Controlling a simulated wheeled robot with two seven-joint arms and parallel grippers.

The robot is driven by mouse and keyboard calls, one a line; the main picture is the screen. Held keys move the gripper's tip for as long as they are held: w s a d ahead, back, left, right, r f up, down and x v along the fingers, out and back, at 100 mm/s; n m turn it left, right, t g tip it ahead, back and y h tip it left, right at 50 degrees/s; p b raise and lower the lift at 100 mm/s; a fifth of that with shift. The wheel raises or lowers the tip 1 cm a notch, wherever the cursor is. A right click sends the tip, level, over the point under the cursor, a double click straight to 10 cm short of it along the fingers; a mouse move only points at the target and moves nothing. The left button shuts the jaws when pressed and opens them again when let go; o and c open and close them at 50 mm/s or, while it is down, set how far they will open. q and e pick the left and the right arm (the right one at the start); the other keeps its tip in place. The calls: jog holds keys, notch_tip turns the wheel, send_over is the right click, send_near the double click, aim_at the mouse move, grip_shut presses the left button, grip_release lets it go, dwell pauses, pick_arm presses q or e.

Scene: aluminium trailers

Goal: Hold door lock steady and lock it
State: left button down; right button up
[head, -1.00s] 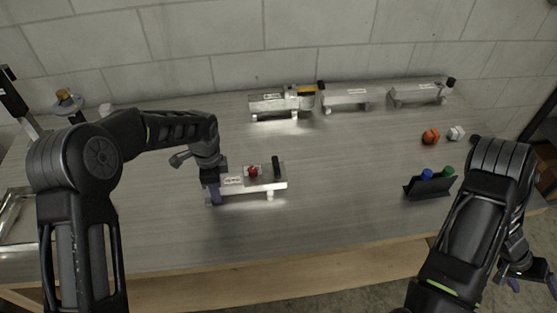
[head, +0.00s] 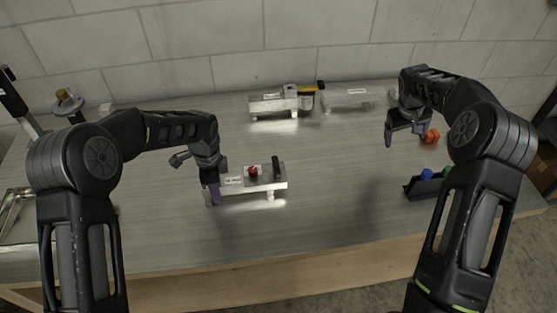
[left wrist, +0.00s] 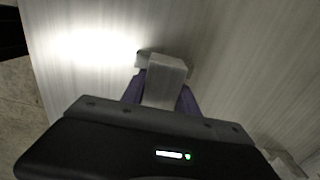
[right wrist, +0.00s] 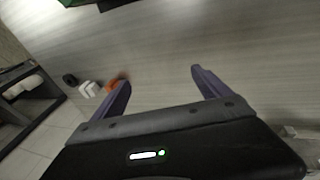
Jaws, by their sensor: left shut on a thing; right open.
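The door lock (head: 236,181) is a small aluminium trailer-like block on short feet in the middle of the table. It carries a white label, a red knob (head: 253,171) and an upright black handle (head: 276,167) at its right end. My left gripper (head: 212,190) is shut on the left end of the door lock; the left wrist view shows the metal end (left wrist: 164,82) between its fingers. My right gripper (head: 405,136) is open and empty above the right part of the table, well apart from the door lock. In the right wrist view its fingers (right wrist: 160,88) are spread with bare table between them.
More aluminium units (head: 272,105) stand along the back, one with a yellow-topped part. An orange piece (head: 432,136) lies behind my right gripper. A dark holder (head: 411,189) with blue and green knobs stands at the right. The table between the door lock and holder is clear.

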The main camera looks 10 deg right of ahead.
jog(key=a+r+n+y, duration=0.2)
jog(key=a+r+n, duration=0.15)
jog(key=a, duration=0.55)
jog(key=a+r+n+y, duration=0.2)
jog(key=a+n, duration=0.3)
jog(key=a, duration=0.5)
jog(key=n+g+y, duration=0.2)
jog(key=n+y, duration=0.2)
jog(key=n, duration=0.5)
send_near(276, 165)
notch_tip(276, 165, up, 4)
jog(key=shift+d+f, duration=0.25)
jog(key=shift+d, duration=0.2)
jog(key=shift+f, duration=0.1)
jog(key=shift+h, duration=0.3)
jog(key=x, duration=1.2)
jog(key=shift+c, duration=0.6)
jog(key=c, duration=1.2)
jog(key=shift+c, duration=0.2)
